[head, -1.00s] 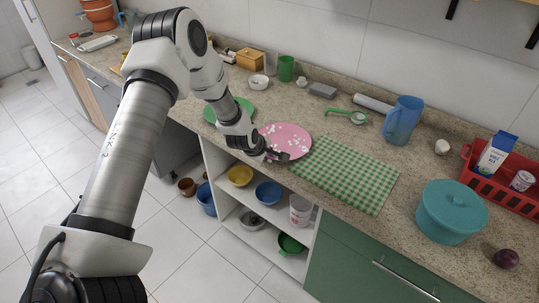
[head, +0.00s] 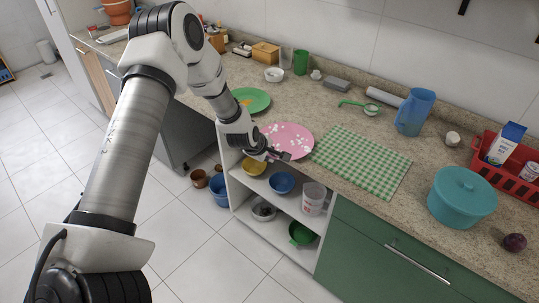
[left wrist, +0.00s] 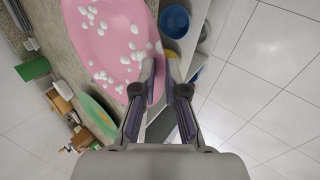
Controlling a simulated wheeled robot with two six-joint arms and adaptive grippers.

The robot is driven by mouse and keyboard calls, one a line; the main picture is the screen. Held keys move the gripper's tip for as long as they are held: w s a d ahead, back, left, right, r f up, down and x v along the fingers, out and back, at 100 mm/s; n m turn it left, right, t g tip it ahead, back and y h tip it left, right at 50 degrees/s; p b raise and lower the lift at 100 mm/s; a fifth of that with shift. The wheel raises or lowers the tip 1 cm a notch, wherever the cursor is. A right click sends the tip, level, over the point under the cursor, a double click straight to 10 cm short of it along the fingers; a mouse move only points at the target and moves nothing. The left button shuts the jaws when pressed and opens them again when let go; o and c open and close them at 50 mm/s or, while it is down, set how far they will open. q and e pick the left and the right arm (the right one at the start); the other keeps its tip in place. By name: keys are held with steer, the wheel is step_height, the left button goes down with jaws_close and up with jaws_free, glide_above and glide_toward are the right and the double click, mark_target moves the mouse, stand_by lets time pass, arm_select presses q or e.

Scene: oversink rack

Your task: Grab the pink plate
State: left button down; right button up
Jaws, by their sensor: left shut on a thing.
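The pink plate (head: 290,138) with white spots lies on the stone counter (head: 300,95), near its front edge. It fills the upper left of the left wrist view (left wrist: 112,40). My left gripper (head: 284,156) is at the plate's front rim. In the left wrist view, the fingers (left wrist: 158,84) are close together at the rim, shut on the plate. The exact contact is partly hidden by the fingers. My right gripper is not in view.
A green plate (head: 255,101) lies left of the pink one, and a green checkered mat (head: 362,162) lies to its right. A teal pot (head: 462,197) and blue pitcher (head: 414,112) stand further right. Open shelves with bowls (head: 282,182) are below the counter.

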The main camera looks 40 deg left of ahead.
arm_select(q)
steer(key=c, duration=1.2)
jaws_free()
steer(key=shift+o, duration=0.2)
steer(key=v, duration=1.1)
steer(key=shift+s+r, duration=0.3)
steer(key=shift+a, duration=0.1)
steer(key=shift+c, duration=0.4)
